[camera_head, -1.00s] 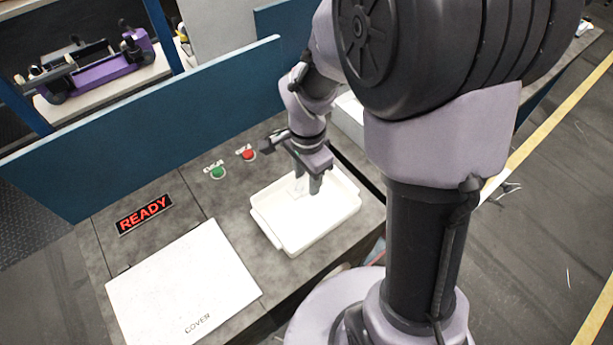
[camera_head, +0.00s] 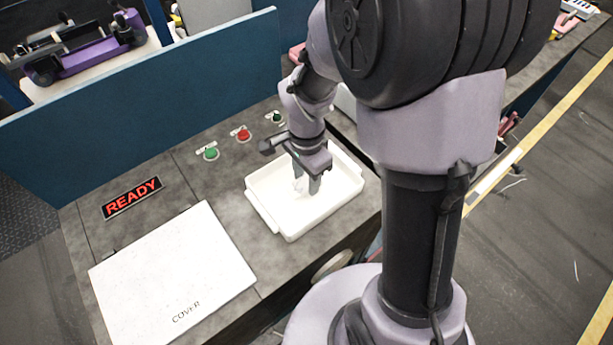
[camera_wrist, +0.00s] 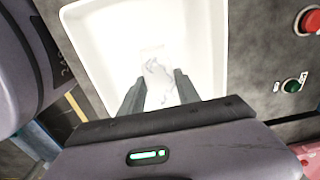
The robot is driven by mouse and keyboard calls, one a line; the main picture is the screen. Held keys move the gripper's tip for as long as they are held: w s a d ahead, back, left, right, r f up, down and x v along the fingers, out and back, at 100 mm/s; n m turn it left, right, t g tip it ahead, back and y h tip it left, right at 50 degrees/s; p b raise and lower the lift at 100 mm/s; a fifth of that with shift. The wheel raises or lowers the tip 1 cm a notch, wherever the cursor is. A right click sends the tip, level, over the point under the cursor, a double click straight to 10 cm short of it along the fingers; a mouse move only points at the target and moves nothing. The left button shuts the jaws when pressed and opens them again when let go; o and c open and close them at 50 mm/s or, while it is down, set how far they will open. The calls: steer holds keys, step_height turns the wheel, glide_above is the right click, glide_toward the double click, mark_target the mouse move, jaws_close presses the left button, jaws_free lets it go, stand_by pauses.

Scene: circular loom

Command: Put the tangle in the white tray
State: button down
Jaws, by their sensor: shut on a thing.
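The white tray (camera_head: 336,205) sits on the grey bench top, and its rim and floor also show in the wrist view (camera_wrist: 208,50). My gripper (camera_head: 308,187) points down inside the tray. In the wrist view my gripper (camera_wrist: 157,85) has its two dark fingers on either side of the tangle (camera_wrist: 157,74), a whitish, loose bundle. The tangle also shows in the head view (camera_head: 299,184), pale against the tray and partly hidden by the fingers. I cannot tell whether it touches the tray floor.
A white cover plate (camera_head: 172,270) lies left of the tray. A READY sign (camera_head: 132,198), a green button (camera_head: 211,154) and a red button (camera_head: 244,135) sit on the bench. A blue partition (camera_head: 150,105) stands behind the bench.

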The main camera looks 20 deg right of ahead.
mark_target(306, 181)
steer(key=shift+f+b, duration=0.4)
steer(key=c, duration=0.8)
jaws_free()
step_height(306, 181, up, 18)
steer(key=p, duration=0.7)
steer(key=shift+f, duration=0.25)
